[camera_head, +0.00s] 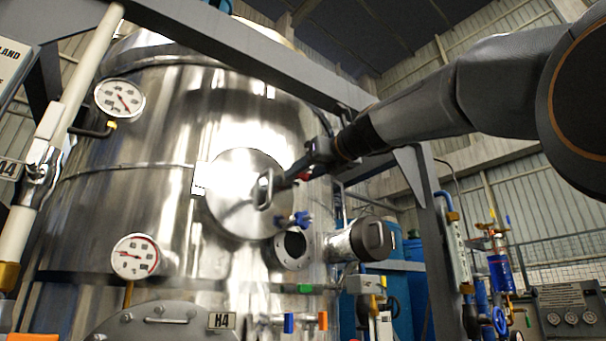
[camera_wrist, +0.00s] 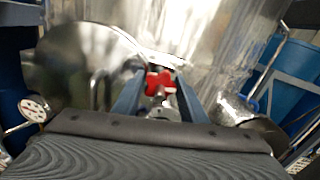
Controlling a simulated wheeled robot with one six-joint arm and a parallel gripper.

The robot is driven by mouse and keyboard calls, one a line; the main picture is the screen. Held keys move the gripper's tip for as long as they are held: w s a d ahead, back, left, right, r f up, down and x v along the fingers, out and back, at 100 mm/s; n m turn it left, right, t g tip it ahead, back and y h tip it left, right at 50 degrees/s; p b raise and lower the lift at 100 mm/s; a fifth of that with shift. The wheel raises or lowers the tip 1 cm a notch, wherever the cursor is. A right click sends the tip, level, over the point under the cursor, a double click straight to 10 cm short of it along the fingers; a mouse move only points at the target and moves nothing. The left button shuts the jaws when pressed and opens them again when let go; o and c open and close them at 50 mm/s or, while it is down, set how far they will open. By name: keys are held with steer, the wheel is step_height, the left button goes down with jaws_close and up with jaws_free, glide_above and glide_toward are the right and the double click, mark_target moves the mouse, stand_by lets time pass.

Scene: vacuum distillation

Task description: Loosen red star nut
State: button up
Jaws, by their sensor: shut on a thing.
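The red star nut (camera_wrist: 160,83) sits between the two blue-grey fingers of my gripper (camera_wrist: 158,92) in the wrist view. My gripper is shut on it. In the head view a small bit of the red star nut (camera_head: 304,175) shows at the tip of my gripper (camera_head: 300,171), by the right edge of the round steel hatch (camera_head: 232,205). The rest of the nut is hidden by the fingers. The hatch lies against the steel vessel wall. A blue star nut (camera_head: 300,220) shows lower on the hatch's right side.
An open round port (camera_head: 291,249) and a capped steel pipe (camera_head: 365,240) stick out below and right of the hatch. Two gauges (camera_head: 119,98) are on the left of the vessel. A grey frame beam (camera_head: 240,55) runs above my gripper.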

steer(key=n+b, duration=0.1)
steer(key=n, duration=0.6)
steer(key=n+b, duration=0.1)
steer(key=n, duration=0.2)
steer(key=shift+n+b, duration=0.35)
steer(key=shift+n, duration=0.05)
steer(key=n+b, duration=0.1)
steer(key=n, duration=0.2)
steer(key=shift+n, duration=0.3)
steer(key=n+b, duration=0.1)
steer(key=n, duration=0.2)
steer(key=shift+n, duration=0.3)
steer(key=n+b, duration=0.1)
steer(key=n, duration=0.2)
steer(key=shift+n, duration=0.4)
steer(key=n+b, duration=0.2)
steer(key=n, duration=0.4)
steer(key=n+b, duration=0.1)
steer(key=n, duration=0.3)
steer(key=shift+n, duration=0.4)
steer(key=n, duration=0.3)
steer(key=shift+n+b, duration=0.3)
steer(key=n, duration=0.4)
steer(key=shift+n+b, duration=0.3)
steer(key=shift+n, duration=2)
